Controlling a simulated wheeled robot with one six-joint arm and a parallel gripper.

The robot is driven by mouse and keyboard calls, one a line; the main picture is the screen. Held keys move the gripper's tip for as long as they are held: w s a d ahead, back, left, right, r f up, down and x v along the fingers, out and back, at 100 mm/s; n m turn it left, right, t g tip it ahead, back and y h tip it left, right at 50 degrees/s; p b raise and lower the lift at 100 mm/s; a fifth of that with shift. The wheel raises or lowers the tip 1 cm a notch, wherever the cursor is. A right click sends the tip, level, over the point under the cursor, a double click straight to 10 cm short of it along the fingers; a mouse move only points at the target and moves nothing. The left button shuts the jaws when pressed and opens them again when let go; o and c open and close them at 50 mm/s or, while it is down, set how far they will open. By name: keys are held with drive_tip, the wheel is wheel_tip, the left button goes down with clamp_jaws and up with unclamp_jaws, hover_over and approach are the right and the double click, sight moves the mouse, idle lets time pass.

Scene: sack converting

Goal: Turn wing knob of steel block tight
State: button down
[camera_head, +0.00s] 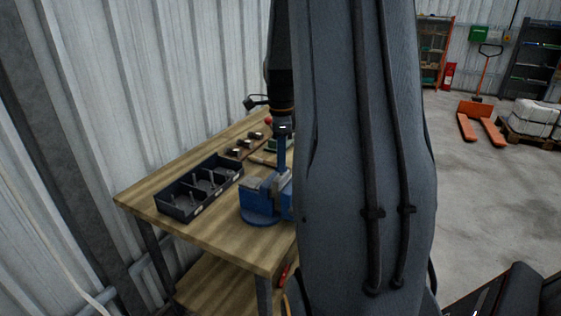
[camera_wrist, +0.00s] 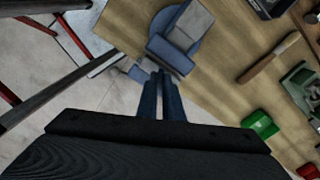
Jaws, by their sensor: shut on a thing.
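My gripper (camera_head: 282,167) points down over the blue bench vise (camera_head: 262,211), its narrow blue fingers close together. In the wrist view my gripper (camera_wrist: 161,82) has its fingertips by the vise (camera_wrist: 170,55), at the edge of the bench. A small grey piece shows under the fingertips at the vise jaws in the head view; it looks like the steel block, but my arm covers part of it. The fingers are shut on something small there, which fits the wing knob. The knob itself is hidden between them, so its angle cannot be told.
The wooden workbench (camera_head: 150,194) carries a dark compartment tray (camera_head: 180,207) left of the vise. A wooden-handled tool (camera_wrist: 270,58), a green object (camera_wrist: 260,124) and a red one (camera_wrist: 308,171) lie on it. A corrugated wall stands close behind. Open floor (camera_head: 480,190) lies to the right.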

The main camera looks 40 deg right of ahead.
drive_tip(key=m, duration=0.5)
drive_tip(key=shift+m, duration=0.3)
drive_tip(key=m+b, duration=0.1)
drive_tip(key=m, duration=0.4)
drive_tip(key=shift+s+m, duration=0.1)
drive_tip(key=shift+m, duration=0.6)
drive_tip(key=c, duration=1.9)
unclamp_jaws()
drive_tip(key=shift+d+r, duration=0.1)
drive_tip(key=shift+r, duration=0.4)
wheel_tip(320, 180, up, 7)
drive_tip(key=shift+f+b, duration=0.1)
drive_tip(key=shift+b, duration=1)
